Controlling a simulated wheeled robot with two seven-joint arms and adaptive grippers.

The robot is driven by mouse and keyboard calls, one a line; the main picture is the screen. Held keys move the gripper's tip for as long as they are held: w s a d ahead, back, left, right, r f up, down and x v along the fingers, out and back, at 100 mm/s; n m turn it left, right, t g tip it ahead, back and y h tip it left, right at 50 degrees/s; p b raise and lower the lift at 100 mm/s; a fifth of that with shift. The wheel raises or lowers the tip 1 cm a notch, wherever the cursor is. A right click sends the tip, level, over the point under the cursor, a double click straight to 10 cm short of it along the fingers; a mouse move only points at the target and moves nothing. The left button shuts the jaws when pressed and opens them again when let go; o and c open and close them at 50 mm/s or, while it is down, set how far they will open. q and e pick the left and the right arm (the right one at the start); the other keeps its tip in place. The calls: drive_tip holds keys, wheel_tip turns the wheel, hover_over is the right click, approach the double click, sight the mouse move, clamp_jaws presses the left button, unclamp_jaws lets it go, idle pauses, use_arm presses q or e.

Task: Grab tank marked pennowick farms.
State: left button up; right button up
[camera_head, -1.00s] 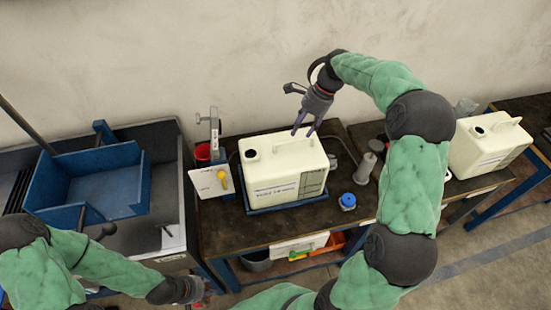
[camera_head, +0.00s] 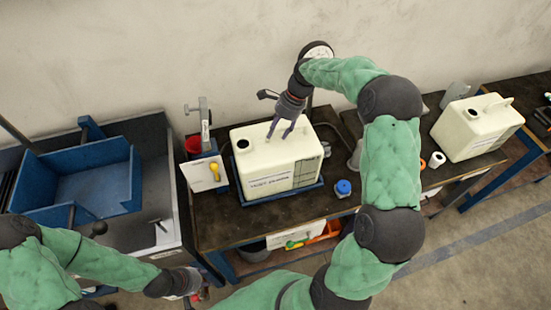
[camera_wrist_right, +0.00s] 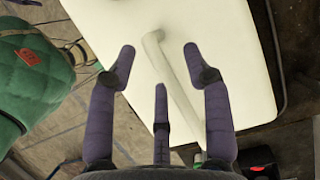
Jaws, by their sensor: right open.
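A cream tank (camera_head: 265,165) with a dark round opening and a top handle stands in a blue tray (camera_head: 268,196) on the middle bench. Its front label is too small to read surely. A second cream tank (camera_head: 475,128) stands on the bench at right; its label is also unreadable. My right gripper (camera_head: 280,133) is open over the middle tank's top. In the right wrist view, its purple fingers (camera_wrist_right: 161,70) are spread on both sides of the handle (camera_wrist_right: 178,78); contact is unclear. My left gripper (camera_head: 195,290) is low at left, its fingers hard to make out.
A blue bin (camera_head: 75,180) sits in the grey sink unit at left. A white panel with a yellow valve (camera_head: 213,170) is just left of the middle tank. A blue cap (camera_head: 343,188) lies right of it. Bare bench top (camera_head: 225,228) shows in front.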

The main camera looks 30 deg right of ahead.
drive_tip(key=shift+x, duration=0.8)
drive_tip(key=shift+d, duration=0.1)
clamp_jaws()
drive_tip(key=shift+w+r, duration=0.1)
drive_tip(key=shift+r, duration=0.1)
drive_tip(key=shift+r, duration=0.1)
